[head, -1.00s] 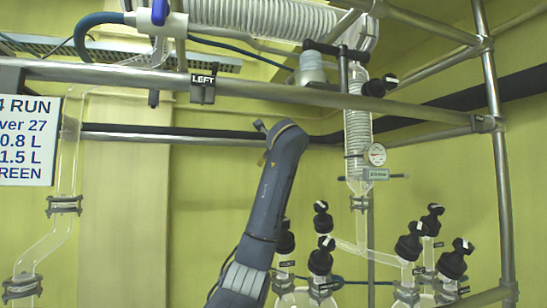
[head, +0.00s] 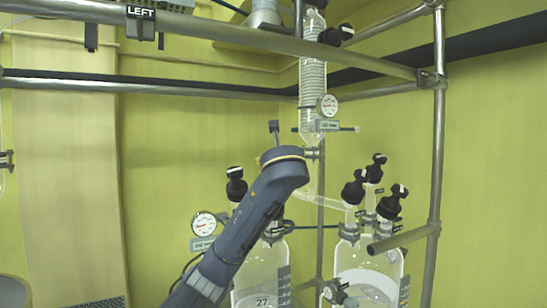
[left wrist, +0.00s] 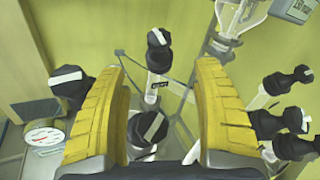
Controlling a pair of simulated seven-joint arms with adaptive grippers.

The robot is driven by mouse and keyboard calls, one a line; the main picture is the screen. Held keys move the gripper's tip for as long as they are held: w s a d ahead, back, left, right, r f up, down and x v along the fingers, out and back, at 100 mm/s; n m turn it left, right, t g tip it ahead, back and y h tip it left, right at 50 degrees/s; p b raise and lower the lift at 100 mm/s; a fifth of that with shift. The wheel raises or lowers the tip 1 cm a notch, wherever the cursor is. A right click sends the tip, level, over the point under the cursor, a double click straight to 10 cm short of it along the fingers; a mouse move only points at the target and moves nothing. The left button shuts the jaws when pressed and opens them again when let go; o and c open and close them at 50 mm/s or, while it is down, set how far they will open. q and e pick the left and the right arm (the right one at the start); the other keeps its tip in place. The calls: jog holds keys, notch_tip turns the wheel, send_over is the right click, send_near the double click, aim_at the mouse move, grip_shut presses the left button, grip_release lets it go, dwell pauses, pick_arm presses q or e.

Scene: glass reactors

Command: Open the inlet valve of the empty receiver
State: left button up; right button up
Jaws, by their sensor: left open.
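Two glass receivers stand low in the head view: the left receiver (head: 262,285), tagged 27, is partly behind my arm, and the right receiver (head: 352,262) shows a pale surface inside. I cannot tell which is empty. A black valve knob with a white bar (head: 236,185) tops the left receiver; its other tops are hidden by my arm. My left gripper (left wrist: 160,112) is open, its two yellow fingers spread. In the left wrist view one black knob (left wrist: 148,130) lies between the fingers, seemingly untouched, and another knob (left wrist: 158,45) stands beyond. My right gripper is not in view.
Several black knobs (head: 353,187) crowd the right receiver's top. A round gauge (head: 204,224) is left of the left receiver. A glass column with a gauge (head: 327,105) stands above. Metal rails (head: 434,150) frame the right side and top.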

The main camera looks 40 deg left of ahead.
pick_arm(q)
jog(key=shift+s+d+m, duration=0.3)
jog(key=shift+s+m, duration=0.25)
jog(key=shift+m, duration=0.05)
jog(key=x, duration=1.6)
jog(key=shift+w+a+r, duration=0.15)
jog(key=shift+w, duration=0.1)
jog(key=c, duration=1.2)
jog(key=shift+c, duration=0.2)
